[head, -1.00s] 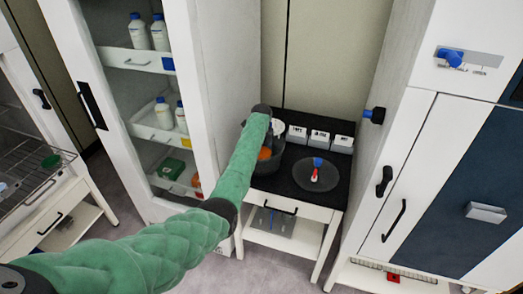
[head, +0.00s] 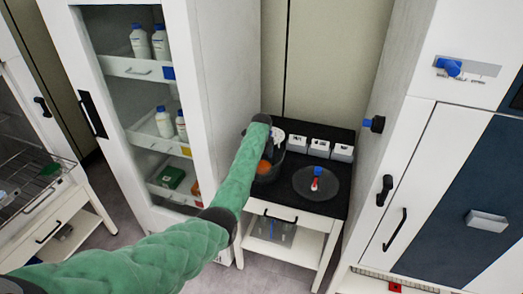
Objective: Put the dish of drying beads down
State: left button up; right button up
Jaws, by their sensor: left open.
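The dish of drying beads shows as a spot of orange beads (head: 263,167) in a dark, see-through round vessel at the left end of the black-topped table (head: 301,184). My green-sleeved left arm comes in from the lower left and ends over this vessel. My left gripper (head: 272,143) is open at the vessel's back side, mostly hidden behind the arm's end. I cannot tell whether its fingers touch the dish. My right gripper is out of view.
Several small labelled white boxes (head: 319,147) line the table's back edge. A tall white cabinet (head: 222,100) closes in the table's left side.

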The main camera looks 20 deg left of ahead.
pick_arm(q)
notch_tip(320, 180, up, 12)
jog(key=b, duration=0.5)
jog(key=shift+r, duration=0.25)
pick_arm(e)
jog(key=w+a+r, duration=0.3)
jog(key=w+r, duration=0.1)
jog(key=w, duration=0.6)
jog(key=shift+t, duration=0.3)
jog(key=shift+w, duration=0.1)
